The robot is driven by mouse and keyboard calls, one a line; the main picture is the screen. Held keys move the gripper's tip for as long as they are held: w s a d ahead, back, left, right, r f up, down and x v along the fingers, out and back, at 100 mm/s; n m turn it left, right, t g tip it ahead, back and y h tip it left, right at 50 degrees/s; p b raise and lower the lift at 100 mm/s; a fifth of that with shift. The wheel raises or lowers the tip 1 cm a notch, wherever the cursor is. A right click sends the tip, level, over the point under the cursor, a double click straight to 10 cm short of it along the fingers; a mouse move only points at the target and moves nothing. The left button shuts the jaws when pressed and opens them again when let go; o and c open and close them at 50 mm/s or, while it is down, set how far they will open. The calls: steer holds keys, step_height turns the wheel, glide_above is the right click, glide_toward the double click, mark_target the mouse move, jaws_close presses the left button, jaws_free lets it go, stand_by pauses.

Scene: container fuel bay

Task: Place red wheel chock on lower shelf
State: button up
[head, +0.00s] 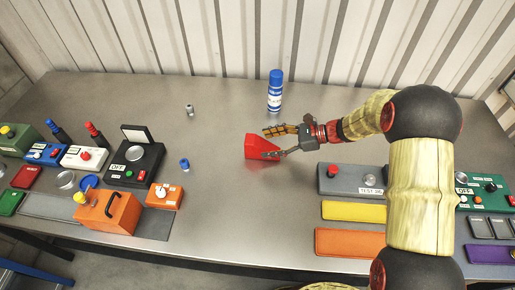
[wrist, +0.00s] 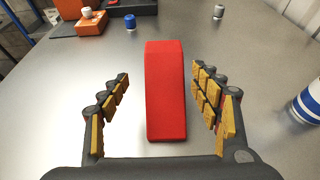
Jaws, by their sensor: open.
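The red wheel chock (head: 261,147) lies on the grey metal table near its middle. In the wrist view the chock (wrist: 165,92) sits between the two open fingers, with a visible gap on either side. My gripper (head: 272,142) is open and reaches in from the right, low over the table, with its fingers on either side of the chock. It also shows in the wrist view (wrist: 162,95). No lower shelf can be made out in either view.
A blue and white can (head: 275,92) stands behind my gripper. A grey test box (head: 350,180) and yellow (head: 354,211) and orange panels (head: 350,242) lie at right. The table's centre front is clear.

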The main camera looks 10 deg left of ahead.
mark_target(248, 145)
steer(key=shift+b+x, duration=0.3)
steer(key=shift+x, duration=1.05)
steer(key=x, duration=0.2)
steer(key=b+x, duration=0.1)
steer(key=x, duration=0.3)
steer(key=shift+w+r+b, duration=0.15)
steer(key=shift+w+b, duration=0.2)
jaws_close()
